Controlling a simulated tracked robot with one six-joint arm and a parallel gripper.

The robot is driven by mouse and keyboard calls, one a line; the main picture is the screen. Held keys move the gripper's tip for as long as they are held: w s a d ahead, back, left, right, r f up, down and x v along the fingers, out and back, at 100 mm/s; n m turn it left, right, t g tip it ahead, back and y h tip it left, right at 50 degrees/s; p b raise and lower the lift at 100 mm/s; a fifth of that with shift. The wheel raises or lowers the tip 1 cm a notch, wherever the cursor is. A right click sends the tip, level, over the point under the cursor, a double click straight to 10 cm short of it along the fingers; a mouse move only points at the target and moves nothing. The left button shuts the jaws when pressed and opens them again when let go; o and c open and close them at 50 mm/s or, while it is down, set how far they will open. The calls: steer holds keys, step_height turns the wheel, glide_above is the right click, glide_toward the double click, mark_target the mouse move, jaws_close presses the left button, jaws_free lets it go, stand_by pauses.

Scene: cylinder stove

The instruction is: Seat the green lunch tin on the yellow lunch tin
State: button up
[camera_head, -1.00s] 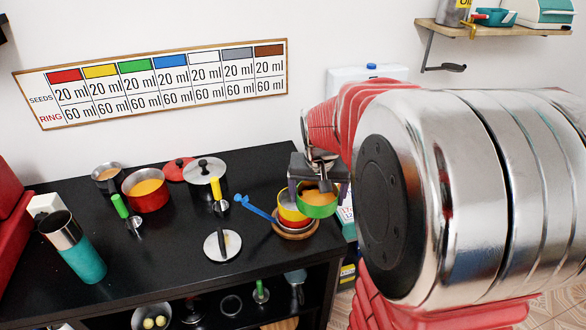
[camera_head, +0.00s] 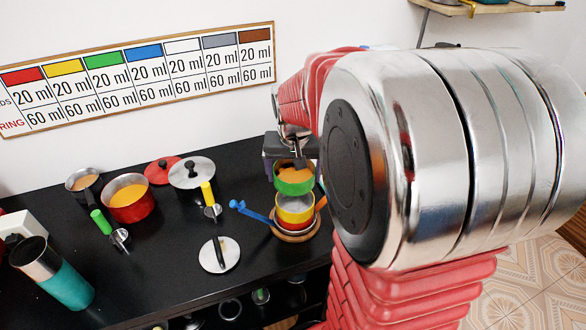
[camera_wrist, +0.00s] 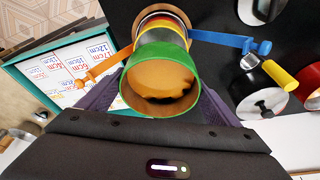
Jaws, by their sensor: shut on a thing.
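The green lunch tin (camera_head: 294,187) has an orange-brown inside with dark patches. My gripper (camera_head: 291,160) is shut on it and holds it above the yellow lunch tin (camera_head: 294,216). In the head view the green tin overlaps the yellow tin's back rim, but the yellow tin's pale inside still shows, so the green tin looks raised off it. The yellow tin is upright on a red tin. In the wrist view the green tin (camera_wrist: 160,62) is large and close, hiding much of the stack behind it.
The stack stands on a round wooden board (camera_head: 291,238), with a blue handle (camera_head: 250,212) on the left and an orange one (camera_head: 321,203) on the right. A pan lid (camera_head: 219,256) lies nearby. A red pot (camera_head: 130,203) and a teal cup (camera_head: 66,285) stand farther left.

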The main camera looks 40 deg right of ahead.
steer(key=shift+d+f, duration=0.1)
stand_by(0.4)
steer(key=shift+f, duration=2.75)
steer(key=shift+s+f, duration=0.1)
steer(key=shift+f, duration=0.4)
steer(key=o, duration=0.9)
steer(key=shift+c, duration=0.2)
